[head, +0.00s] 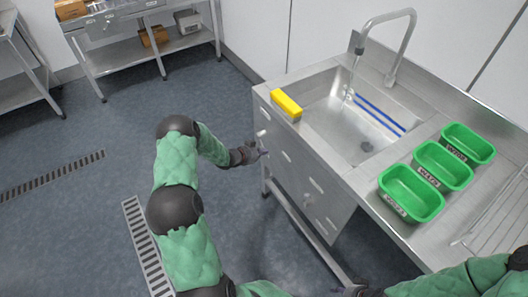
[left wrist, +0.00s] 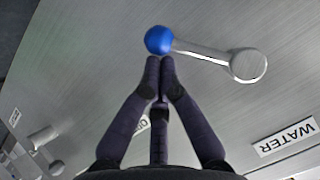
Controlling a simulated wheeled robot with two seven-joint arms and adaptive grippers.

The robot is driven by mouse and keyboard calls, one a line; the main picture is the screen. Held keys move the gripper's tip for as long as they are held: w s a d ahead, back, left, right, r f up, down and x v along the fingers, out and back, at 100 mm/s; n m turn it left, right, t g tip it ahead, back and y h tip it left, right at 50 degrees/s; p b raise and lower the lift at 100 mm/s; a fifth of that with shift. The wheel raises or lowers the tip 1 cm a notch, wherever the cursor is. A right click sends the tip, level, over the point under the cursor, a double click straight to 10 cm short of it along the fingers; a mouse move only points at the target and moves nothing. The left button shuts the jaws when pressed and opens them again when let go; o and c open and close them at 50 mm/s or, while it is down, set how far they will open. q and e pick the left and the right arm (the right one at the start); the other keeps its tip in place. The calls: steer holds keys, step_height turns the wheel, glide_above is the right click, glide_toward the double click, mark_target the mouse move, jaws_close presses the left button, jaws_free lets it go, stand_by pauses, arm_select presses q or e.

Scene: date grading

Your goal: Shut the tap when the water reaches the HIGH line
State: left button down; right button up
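A steel sink basin (head: 325,122) has a curved tap (head: 411,40) above it, with a thin stream falling into the basin. Two blue lines (head: 381,111) run along its far wall; their lettering and the water level against them are not readable. On the front panel, a lever with a blue ball knob (left wrist: 159,40) has its pivot to the right in the left wrist view, near an upside-down WATER label (left wrist: 286,137). My left gripper (left wrist: 160,65) is shut and empty, fingertips together right at the knob; contact is unclear. It also shows at the panel in the head view (head: 262,151). My right gripper (head: 360,290) is dark and partly cut off at the bottom edge.
A yellow block (head: 286,104) lies on the sink's left rim. Three green tubs (head: 411,193) stand on the counter to the right. A second lever (left wrist: 45,138) and a partly hidden label are on the panel.

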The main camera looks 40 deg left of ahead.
arm_select(q)
steer(key=shift+m+y, duration=0.4)
steer(key=shift+w+a+f+b, duration=0.3)
steer(key=shift+a+f+b, duration=0.4)
steer(key=shift+f, duration=0.1)
steer(key=shift+w+a+f+b, duration=0.25)
steer(key=shift+a+f+b, duration=0.4)
steer(key=shift+f, duration=0.1)
